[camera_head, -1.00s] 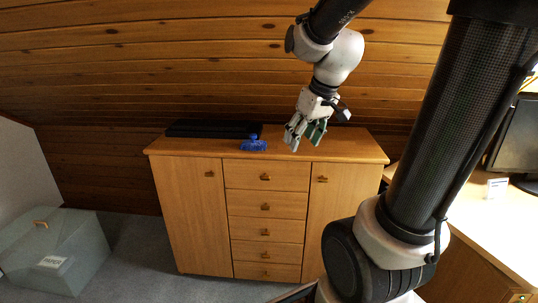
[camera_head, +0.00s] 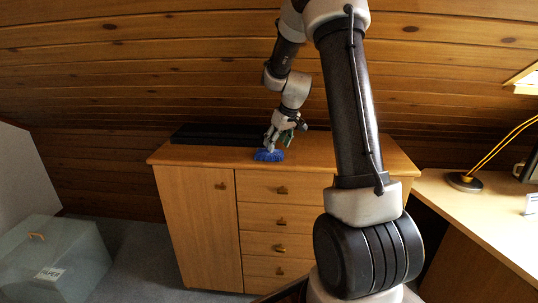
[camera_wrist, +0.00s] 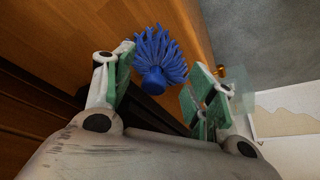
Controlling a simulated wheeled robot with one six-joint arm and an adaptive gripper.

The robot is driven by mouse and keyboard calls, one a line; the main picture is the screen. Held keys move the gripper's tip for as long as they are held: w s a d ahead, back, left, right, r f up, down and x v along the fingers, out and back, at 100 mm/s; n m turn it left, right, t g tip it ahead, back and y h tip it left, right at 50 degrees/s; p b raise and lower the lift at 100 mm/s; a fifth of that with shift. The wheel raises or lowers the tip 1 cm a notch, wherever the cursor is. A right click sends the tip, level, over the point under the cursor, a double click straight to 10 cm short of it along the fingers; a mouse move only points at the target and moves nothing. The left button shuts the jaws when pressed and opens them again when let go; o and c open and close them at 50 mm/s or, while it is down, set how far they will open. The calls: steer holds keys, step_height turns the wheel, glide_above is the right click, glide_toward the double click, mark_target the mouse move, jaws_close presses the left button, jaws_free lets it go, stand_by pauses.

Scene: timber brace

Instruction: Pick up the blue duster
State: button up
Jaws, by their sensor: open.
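The blue duster (camera_head: 269,156) lies on top of the wooden cabinet near its front edge, left of the cabinet's middle. My gripper (camera_head: 279,140) is just above and behind it, pointing down. In the wrist view the duster (camera_wrist: 158,58) shows its bristled head, lying ahead of and between the fingertips of my gripper (camera_wrist: 160,78). The two green-padded fingers stand wide apart, with nothing held between them. I cannot tell from the wrist view whether a finger touches the bristles.
The wooden cabinet (camera_head: 340,150) has a long black case (camera_head: 215,134) at its back left. A grey paper box (camera_head: 50,262) stands on the floor at the left. A desk (camera_head: 455,205) with a lamp (camera_head: 466,180) is at the right. The cabinet top's right part is clear.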

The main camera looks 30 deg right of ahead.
mark_target(261, 154)
steer(key=w, duration=0.3)
steer(key=shift+w+a, duration=0.1)
steer(key=shift+a, duration=0.2)
steer(key=shift+w+x, duration=0.25)
steer(key=shift+x, duration=0.9)
steer(key=shift+w+f, duration=0.2)
steer(key=shift+f, duration=0.15)
steer(key=c, duration=1.1)
